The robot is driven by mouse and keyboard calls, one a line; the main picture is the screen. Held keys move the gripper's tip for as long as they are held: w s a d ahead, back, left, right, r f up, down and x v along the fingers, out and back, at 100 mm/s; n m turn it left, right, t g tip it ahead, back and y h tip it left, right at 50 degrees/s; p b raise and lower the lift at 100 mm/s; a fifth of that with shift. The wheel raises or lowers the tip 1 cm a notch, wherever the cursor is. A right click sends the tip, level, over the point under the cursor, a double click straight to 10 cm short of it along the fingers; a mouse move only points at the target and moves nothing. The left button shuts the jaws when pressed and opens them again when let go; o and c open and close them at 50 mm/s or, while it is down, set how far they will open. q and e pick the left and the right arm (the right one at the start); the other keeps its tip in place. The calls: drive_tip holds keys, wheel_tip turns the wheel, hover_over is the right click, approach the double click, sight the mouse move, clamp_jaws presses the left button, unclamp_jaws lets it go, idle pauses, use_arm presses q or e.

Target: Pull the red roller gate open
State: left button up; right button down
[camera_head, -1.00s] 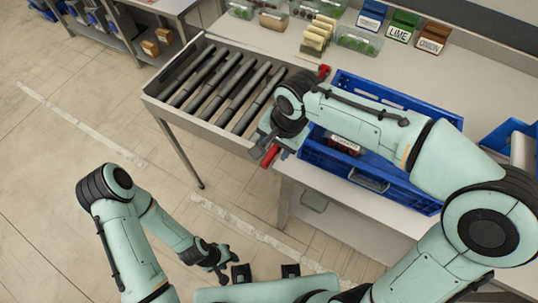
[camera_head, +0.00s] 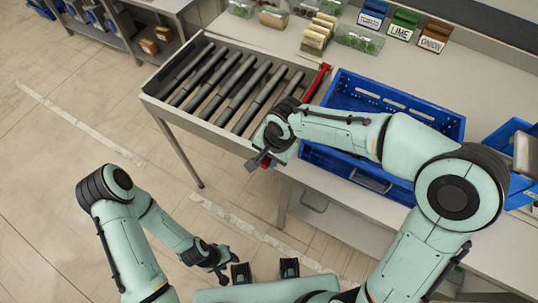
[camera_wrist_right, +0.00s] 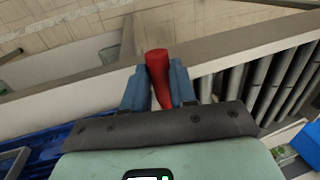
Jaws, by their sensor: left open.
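The red roller gate (camera_head: 318,80) lies between the roller conveyor (camera_head: 160,94) and the blue crate (camera_head: 452,125). My right arm covers its middle, and a bit of red also shows by my right gripper (camera_head: 261,163) at the near edge. In the right wrist view, the gate's red handle (camera_wrist_right: 157,62) stands between the blue fingers of my right gripper (camera_wrist_right: 160,85), which look closed against its sides. My left gripper (camera_head: 221,270) is open and empty, low over the floor and away from the conveyor.
Tomato, lime and onion bins (camera_head: 404,25) stand at the back of the counter, beside clear food containers (camera_head: 358,40). Another blue bin (camera_head: 505,140) is at the right. A side table (camera_head: 170,8) with shelves is at upper left. The rollers are empty.

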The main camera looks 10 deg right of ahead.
drive_tip(key=shift+r+p, duration=0.45)
drive_tip(key=shift+r, duration=0.15)
use_arm(q)
drive_tip(key=w+r+t+p, duration=0.1)
drive_tip(key=w+r+p, duration=0.4)
drive_tip(key=w+r, duration=0.2)
drive_tip(key=shift+r, duration=0.55)
use_arm(e)
drive_tip(key=w+d+r+g+y, duration=0.2)
drive_tip(key=w+r, duration=0.1)
drive_tip(key=r, duration=0.8)
drive_tip(key=w+d+r+g+y, duration=0.2)
drive_tip(key=w+d+r+g, duration=0.1)
drive_tip(key=r, duration=0.8)
drive_tip(key=shift+w+r+m, duration=0.15)
drive_tip(key=shift+w+m, duration=0.15)
drive_tip(key=shift+w, duration=0.25)
use_arm(q)
drive_tip(key=shift+w, duration=0.1)
use_arm(e)
drive_tip(key=shift+d, duration=0.1)
drive_tip(key=c, duration=0.9)
unclamp_jaws()
